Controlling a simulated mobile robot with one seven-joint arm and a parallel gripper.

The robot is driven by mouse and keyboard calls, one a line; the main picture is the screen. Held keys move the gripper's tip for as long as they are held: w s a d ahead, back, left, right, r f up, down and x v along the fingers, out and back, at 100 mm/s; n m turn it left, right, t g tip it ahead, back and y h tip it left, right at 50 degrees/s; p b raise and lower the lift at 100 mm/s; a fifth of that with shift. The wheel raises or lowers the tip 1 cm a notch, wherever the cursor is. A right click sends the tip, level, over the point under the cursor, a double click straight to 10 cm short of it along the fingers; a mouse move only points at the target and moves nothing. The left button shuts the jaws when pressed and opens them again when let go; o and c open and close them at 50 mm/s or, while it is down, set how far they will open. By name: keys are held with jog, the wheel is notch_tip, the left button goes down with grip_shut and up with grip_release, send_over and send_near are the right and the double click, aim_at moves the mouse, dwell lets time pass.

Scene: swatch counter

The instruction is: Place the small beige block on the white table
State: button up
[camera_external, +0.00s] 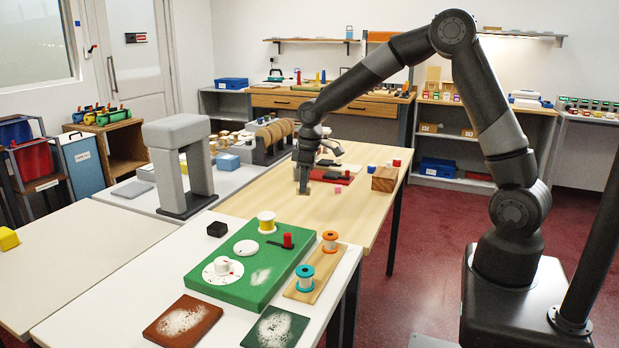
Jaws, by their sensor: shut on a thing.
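My gripper (304,188) points down at the wooden table (255,203), with its fingertips at or just above the tabletop. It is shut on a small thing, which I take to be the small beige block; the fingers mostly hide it. A white table (110,310) stands at the front, against the near end of the wooden table. Another white surface (122,202) lies behind it on the left, bearing a grey arch.
The grey arch (180,140) stands tall. A pink cube (338,189) and wooden block (384,179) sit near my gripper.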

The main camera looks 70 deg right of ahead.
jog(key=a, duration=0.5)
jog(key=shift+s+a, duration=0.15)
jog(key=shift+s, duration=0.05)
jog(key=s+d+m, duration=0.2)
jog(key=s+d, duration=0.1)
jog(key=d, duration=1.6)
jog(key=s+d+m, duration=0.1)
jog(key=s+d, duration=0.3)
jog(key=d, duration=1.5)
send_over(326, 190)
jog(key=f, duration=0.6)
jog(key=shift+s+f, duration=0.25)
jog(key=shift+s, duration=0.05)
jog(key=shift+f, duration=2)
jog(key=o, duration=1)
jog(key=shift+f, duration=0.1)
jog(key=shift+c, duration=0.2)
